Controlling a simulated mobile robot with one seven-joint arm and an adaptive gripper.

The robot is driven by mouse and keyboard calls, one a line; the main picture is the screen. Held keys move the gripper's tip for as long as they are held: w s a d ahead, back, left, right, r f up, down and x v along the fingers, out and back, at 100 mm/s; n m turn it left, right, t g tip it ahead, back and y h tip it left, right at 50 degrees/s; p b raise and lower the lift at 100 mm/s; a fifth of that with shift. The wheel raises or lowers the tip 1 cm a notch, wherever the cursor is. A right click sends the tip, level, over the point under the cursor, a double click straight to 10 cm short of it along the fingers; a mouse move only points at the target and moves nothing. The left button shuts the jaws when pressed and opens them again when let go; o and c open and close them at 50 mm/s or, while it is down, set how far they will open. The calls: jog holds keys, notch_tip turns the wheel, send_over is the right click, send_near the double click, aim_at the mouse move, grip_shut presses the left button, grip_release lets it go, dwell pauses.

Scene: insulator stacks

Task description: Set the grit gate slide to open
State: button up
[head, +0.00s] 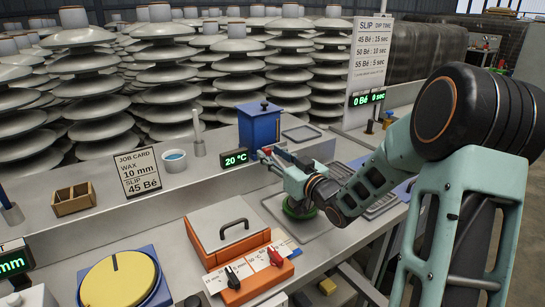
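A blue box (259,124) with a dark knob on its lid stands at the back of the bench. It may be the grit container, but no gate slide can be clearly made out on it. My gripper (268,156) reaches in from the right, its fingers pointing left just in front of the box's lower part. A small red piece (285,157) shows among the fingers; whether it is part of the gripper or a handle is unclear. The finger gap is too small to judge, and I cannot tell whether the fingers touch anything.
A temperature display (236,158) stands left of my fingers. A green round object (299,211) sits below my wrist on a grey plate. An orange unit (236,262) with two knobs and a yellow dial (118,281) are in front. Insulator stacks (165,75) fill the back.

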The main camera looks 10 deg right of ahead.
jog(key=shift+w, duration=0.1)
grip_shut()
dwell(0.3)
jog(key=shift+s+a+b, duration=0.15)
jog(key=shift+s+a, duration=0.1)
jog(key=shift+a, duration=0.35)
jog(key=shift+s+a+b, duration=0.2)
jog(key=shift+s+a, duration=0.05)
jog(key=shift+a, duration=0.4)
jog(key=shift+s+a+b, duration=0.15)
jog(key=shift+s+a, duration=0.1)
jog(key=shift+a, duration=0.35)
grip_release()
jog(key=shift+a, duration=0.1)
